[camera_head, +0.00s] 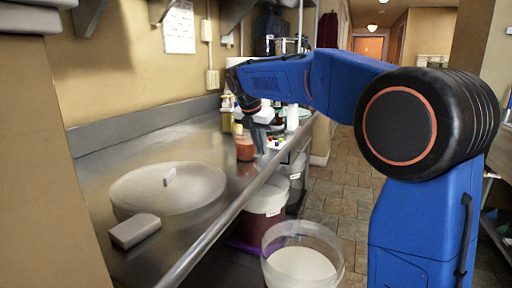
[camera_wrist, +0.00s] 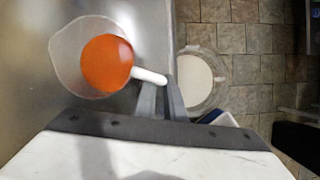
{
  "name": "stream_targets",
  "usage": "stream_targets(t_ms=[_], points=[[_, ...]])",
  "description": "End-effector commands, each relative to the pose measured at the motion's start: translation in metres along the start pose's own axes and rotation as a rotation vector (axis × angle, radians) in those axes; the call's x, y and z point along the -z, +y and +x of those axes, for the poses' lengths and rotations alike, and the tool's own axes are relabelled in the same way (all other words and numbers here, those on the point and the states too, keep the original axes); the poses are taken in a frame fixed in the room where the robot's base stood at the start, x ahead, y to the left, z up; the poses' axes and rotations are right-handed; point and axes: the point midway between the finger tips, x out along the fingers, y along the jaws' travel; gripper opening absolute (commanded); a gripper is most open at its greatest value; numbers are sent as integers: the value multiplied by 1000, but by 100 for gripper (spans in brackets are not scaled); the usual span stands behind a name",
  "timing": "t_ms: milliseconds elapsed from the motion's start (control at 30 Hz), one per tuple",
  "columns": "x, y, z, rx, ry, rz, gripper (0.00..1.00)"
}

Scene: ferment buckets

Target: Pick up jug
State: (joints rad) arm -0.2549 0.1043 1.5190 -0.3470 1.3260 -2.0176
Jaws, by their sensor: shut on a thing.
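The jug (camera_wrist: 66,62) is a translucent pitcher with orange contents and a white handle (camera_wrist: 150,76). In the wrist view it is at the upper left, seen from above, over the steel counter. In the head view the jug (camera_head: 245,150) shows as a small reddish-orange vessel near the counter's front edge. My gripper (camera_wrist: 166,88) is shut on the end of the jug's handle. In the head view my gripper (camera_head: 260,143) is at the right side of the jug. Whether the jug touches the counter is hard to tell.
The steel counter (camera_head: 92,190) carries a round lid (camera_head: 140,190) and a grey block (camera_head: 135,231) at the near left. Bottles (camera_head: 228,112) stand behind the jug. Below the front edge are an open bucket of white contents (camera_head: 302,265) and a dark red bucket (camera_head: 264,208).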

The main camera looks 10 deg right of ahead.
Motion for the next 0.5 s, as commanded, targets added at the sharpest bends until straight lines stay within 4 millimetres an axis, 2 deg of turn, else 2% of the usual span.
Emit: stream_targets(t_ms=[267, 500], points=[[-4, 0, -8, -2, -1, 1, 0], [-10, 1, -24, -2, -1, 2, 0]])
